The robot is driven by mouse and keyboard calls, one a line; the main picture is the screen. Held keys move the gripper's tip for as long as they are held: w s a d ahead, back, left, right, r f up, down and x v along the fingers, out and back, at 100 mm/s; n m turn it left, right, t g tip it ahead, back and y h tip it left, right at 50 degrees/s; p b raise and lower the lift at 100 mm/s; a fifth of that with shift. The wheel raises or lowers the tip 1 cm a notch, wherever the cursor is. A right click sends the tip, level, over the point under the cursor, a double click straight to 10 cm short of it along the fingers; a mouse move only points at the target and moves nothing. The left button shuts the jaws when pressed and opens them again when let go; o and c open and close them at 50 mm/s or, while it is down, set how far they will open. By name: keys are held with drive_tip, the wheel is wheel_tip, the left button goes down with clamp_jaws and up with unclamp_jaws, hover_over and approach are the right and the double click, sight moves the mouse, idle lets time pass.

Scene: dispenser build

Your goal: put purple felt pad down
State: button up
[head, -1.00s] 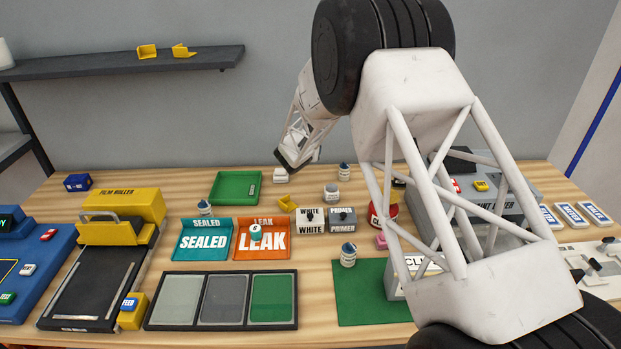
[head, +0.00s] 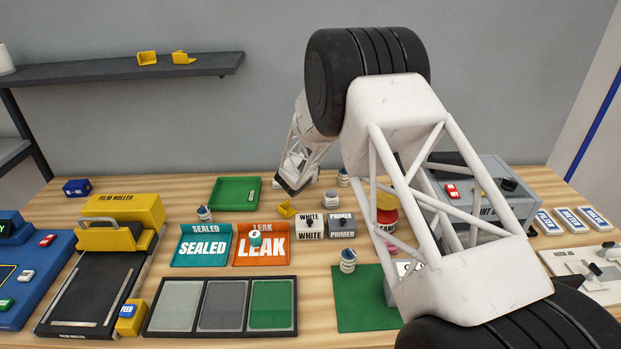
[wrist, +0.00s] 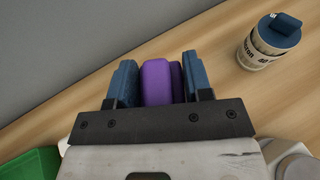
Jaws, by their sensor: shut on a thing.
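In the wrist view, my gripper (wrist: 162,85) is shut on the purple felt pad (wrist: 161,80), which stands between its two blue fingers. Below the pad is bare wood table (wrist: 210,65); I cannot tell whether the pad touches it. In the head view, the end of my arm is low near the back of the table, just right of the green tray (head: 236,194). The fingers and the pad are hidden there behind my arm's end.
A white canister with a blue cap (wrist: 269,41) stands right of my gripper in the wrist view. In the head view, a yellow scoop (head: 287,209), a small grey jar (head: 330,199) and the white and primer blocks (head: 341,226) stand in front of my gripper.

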drive_tip(key=shift+f, duration=1.65)
drive_tip(key=shift+f, duration=0.15)
drive_tip(key=o, duration=0.9)
drive_tip(key=shift+r, duration=0.2)
drive_tip(key=shift+v, duration=6)
drive_tip(key=shift+d, duration=0.1)
